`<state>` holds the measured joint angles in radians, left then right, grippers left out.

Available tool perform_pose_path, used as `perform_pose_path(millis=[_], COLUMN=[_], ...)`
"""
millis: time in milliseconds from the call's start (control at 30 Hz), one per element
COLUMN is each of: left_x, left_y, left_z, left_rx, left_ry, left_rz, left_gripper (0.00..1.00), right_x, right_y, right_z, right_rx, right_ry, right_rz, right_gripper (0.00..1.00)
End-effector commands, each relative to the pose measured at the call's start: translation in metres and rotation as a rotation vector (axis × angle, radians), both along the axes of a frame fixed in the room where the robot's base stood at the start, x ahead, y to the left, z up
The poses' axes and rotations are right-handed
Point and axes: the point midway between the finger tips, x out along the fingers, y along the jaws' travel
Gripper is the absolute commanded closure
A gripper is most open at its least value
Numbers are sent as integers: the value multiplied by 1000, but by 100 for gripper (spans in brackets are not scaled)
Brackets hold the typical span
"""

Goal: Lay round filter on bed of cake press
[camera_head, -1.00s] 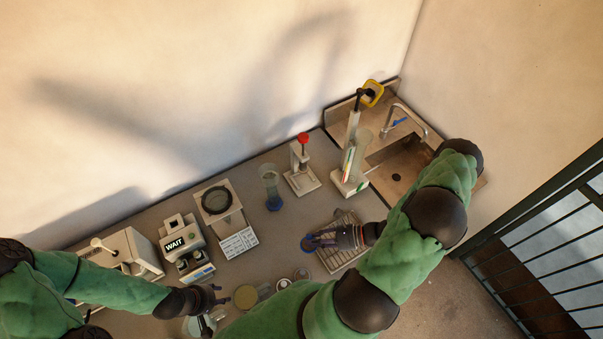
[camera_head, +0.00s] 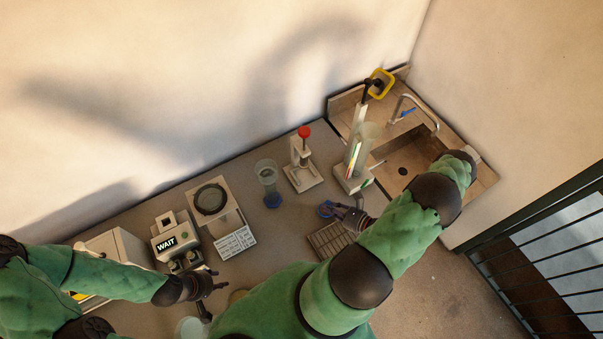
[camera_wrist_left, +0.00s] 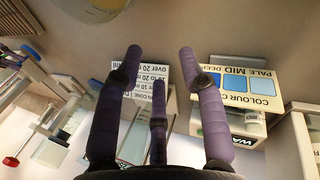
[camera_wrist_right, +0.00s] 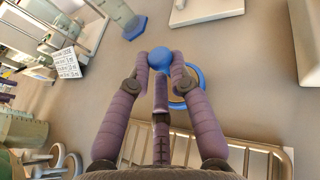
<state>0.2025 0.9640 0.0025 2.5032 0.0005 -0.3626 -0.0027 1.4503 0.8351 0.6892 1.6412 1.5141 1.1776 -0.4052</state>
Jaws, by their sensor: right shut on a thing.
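My right gripper (camera_head: 333,208) is shut on a blue ring (camera_head: 324,210), which may be the round filter. In the right wrist view the fingertips (camera_wrist_right: 160,62) pinch its round blue knob (camera_wrist_right: 158,57), and the blue hoop (camera_wrist_right: 199,88) shows behind the right finger. It is held off the wire rack. The likely cake press is a pale stand with a red knob (camera_head: 304,131); its flat white base (camera_head: 303,179) looks bare, up and left of the ring. My left gripper (camera_head: 220,284) is open and empty at the lower left, fingers (camera_wrist_left: 160,52) apart.
A wire rack (camera_head: 328,240) lies below my right gripper. A clear cylinder on a blue foot (camera_head: 272,200) stands left of the press. A tall column stand (camera_head: 354,180) is at its right, before the sink (camera_head: 403,170). A WAIT device (camera_head: 171,246) is at left.

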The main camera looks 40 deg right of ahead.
Motion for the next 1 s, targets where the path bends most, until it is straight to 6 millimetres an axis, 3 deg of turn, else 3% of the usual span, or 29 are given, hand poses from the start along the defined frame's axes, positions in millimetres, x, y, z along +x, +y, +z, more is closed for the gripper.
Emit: perform_pose_path(millis=[367, 467, 800, 1000], left_x=[0, 0, 0, 0], left_y=[0, 0, 0, 0], left_z=[-16, -16, -18, -22], left_rx=[0, 0, 0, 0], left_ry=[0, 0, 0, 0], left_rz=[0, 0, 0, 0], left_gripper=[60, 60, 60, 60], right_x=[1, 16, 93, 126], right_y=[-8, -8, -16, -21], right_z=[-3, -2, -2, -3], right_rx=[-80, -84, -83, -83], right_ry=[-23, -25, -26, -24], right_rz=[11, 16, 16, 13], right_gripper=[100, 100, 100, 100])
